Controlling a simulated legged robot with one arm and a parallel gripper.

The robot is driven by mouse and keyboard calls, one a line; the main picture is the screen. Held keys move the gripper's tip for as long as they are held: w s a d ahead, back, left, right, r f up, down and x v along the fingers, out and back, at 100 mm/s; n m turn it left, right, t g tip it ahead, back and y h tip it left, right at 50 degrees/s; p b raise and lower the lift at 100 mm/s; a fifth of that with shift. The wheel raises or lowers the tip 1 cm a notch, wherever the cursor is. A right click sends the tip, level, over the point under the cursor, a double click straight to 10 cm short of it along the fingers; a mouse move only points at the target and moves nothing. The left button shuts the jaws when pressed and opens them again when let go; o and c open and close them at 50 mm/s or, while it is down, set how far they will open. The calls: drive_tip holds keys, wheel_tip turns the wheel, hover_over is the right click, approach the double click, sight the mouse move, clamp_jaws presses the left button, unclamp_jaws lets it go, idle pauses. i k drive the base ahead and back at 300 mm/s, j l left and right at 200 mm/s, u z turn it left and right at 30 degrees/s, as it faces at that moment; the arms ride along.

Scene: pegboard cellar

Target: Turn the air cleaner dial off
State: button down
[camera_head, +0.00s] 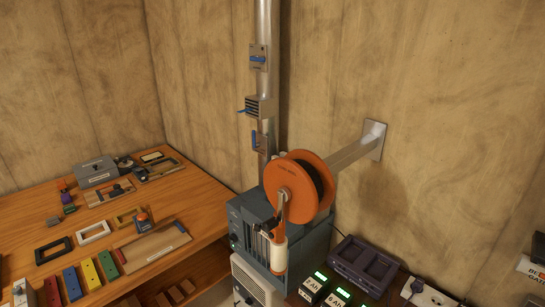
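No part of my arm or gripper shows in the head view. A blue-grey cabinet (318,236) stands at the middle bottom, under a vertical metal duct (265,20). Below it is a pale box with a grille (256,283), cut off by the bottom edge. I cannot tell for sure which of the two is the air cleaner. No dial can be made out clearly on either. An orange reel (290,180) and its crank handle (279,256) hang in front of the cabinet and hide part of its front.
The reel sits on a grey wall arm (352,151). A wooden table (190,198) at left holds frames, coloured blocks and a grey box (96,171). At lower right are battery packs (314,286), a dark charger (362,264) and a power strip (428,296). The duct carries small blue-handled fittings (258,59).

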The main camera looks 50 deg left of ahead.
sight(233, 237)
drive_tip(key=u, duration=1.9)
drive_tip(key=i+j+z, duration=0.15)
drive_tip(key=z, duration=0.25)
drive_tip(key=j+z, duration=0.4)
drive_tip(key=i+j+z, duration=0.15)
drive_tip(key=z, duration=0.25)
drive_tip(key=j+z, duration=0.35)
drive_tip(key=j, duration=1.75)
